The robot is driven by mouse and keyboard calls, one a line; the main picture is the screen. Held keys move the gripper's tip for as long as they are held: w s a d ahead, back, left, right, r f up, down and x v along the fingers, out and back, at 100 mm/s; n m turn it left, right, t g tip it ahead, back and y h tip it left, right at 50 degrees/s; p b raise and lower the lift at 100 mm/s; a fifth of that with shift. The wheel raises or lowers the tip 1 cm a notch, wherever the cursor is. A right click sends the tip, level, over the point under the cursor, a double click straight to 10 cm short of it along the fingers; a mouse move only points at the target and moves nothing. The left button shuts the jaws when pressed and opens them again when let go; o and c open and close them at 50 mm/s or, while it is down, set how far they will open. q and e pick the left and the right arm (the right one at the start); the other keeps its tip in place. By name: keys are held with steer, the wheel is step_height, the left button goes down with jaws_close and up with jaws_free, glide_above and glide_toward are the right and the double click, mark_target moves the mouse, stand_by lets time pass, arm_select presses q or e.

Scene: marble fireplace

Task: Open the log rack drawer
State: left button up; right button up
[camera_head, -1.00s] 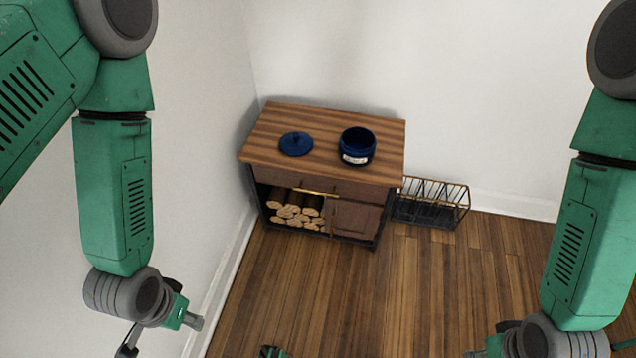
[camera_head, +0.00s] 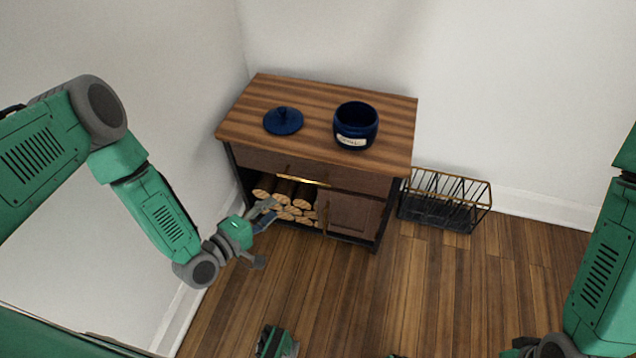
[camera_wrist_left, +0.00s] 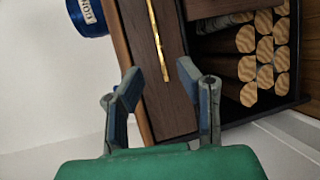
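The log rack (camera_head: 340,185) is a wooden cabinet with a striped top, a drawer across the upper front, an open bay of logs (camera_head: 288,200) and a door at the lower right. The drawer (camera_head: 262,163) looks closed. Its gold bar handle (camera_head: 303,176) also shows in the left wrist view (camera_wrist_left: 158,40). My left gripper (camera_head: 268,238) is in front of the rack's left side, below the handle. In the left wrist view its fingers (camera_wrist_left: 158,95) are spread and empty, with the handle ahead between them, apart from the fingertips.
A blue pot (camera_head: 356,125) and a blue lid (camera_head: 283,121) sit on the rack top. A black wire basket (camera_head: 445,200) stands on the floor to its right. A wall is close on the left. The wooden floor (camera_head: 400,290) in front is mostly clear.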

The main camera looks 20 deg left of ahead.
mark_target(304, 179)
arm_select(q)
steer(key=shift+w+a+b+x, duration=0.15)
steer(key=shift+b+x, duration=1.05)
steer(key=shift+x, duration=2.2)
steer(key=shift+w+a+b+x, duration=0.2)
steer(key=shift+b+x, duration=0.95)
steer(key=shift+x, duration=2.25)
steer(key=shift+s+r, duration=0.15)
steer(key=shift+d, duration=0.15)
steer(key=shift+c, duration=0.8)
jaws_close()
